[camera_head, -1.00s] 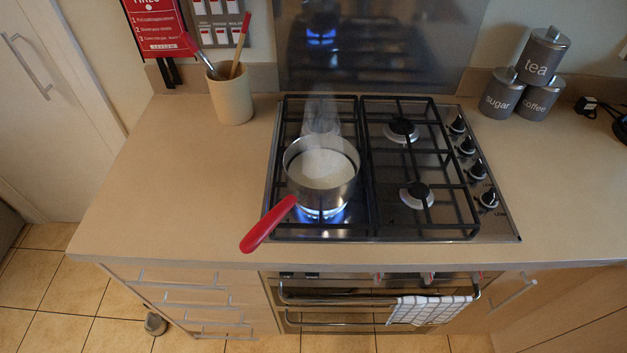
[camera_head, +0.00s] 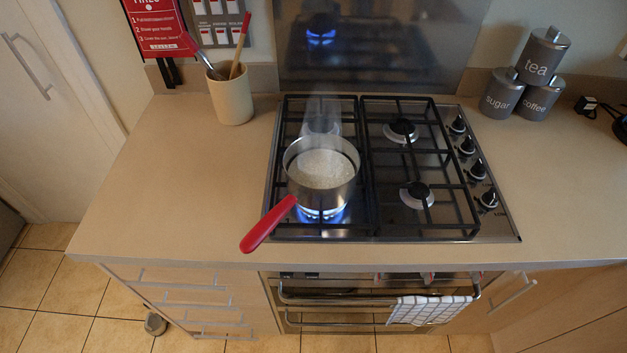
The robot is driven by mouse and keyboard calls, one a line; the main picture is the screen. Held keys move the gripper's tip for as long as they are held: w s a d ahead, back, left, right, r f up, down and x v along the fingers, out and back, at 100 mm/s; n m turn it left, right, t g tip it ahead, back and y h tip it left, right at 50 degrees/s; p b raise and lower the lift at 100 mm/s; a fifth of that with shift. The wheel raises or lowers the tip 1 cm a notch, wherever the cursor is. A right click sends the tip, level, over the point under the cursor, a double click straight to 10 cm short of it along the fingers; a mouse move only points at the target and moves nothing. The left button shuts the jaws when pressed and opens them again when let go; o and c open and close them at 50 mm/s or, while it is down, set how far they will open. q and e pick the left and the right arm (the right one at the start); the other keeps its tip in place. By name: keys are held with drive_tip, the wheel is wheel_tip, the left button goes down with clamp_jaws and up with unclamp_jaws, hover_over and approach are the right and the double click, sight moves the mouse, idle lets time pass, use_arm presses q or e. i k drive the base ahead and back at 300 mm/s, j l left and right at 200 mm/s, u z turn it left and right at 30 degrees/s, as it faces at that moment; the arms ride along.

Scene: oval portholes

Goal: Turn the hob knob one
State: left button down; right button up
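The gas hob (camera_head: 362,236) is set in the worktop with black grates over it. Its black knobs run in a column on its right side: the rearmost knob (camera_head: 457,125), a second knob (camera_head: 467,146), a third knob (camera_head: 477,171) and the front knob (camera_head: 488,200). Blue flame (camera_head: 321,213) burns under the front left burner. A steel pan (camera_head: 320,197) with a red handle (camera_head: 268,224) stands over that flame, steaming, with pale frothy contents. The handle points to the front left. Neither gripper is in view.
A utensil pot (camera_head: 231,98) stands at the back left. Tea, sugar and coffee canisters (camera_head: 536,72) are stacked at the back right. A checked towel (camera_head: 428,309) hangs on the oven rail below. The worktop (camera_head: 180,190) left of the hob is clear.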

sight(490, 197)
drive_tip(key=z, duration=1.25)
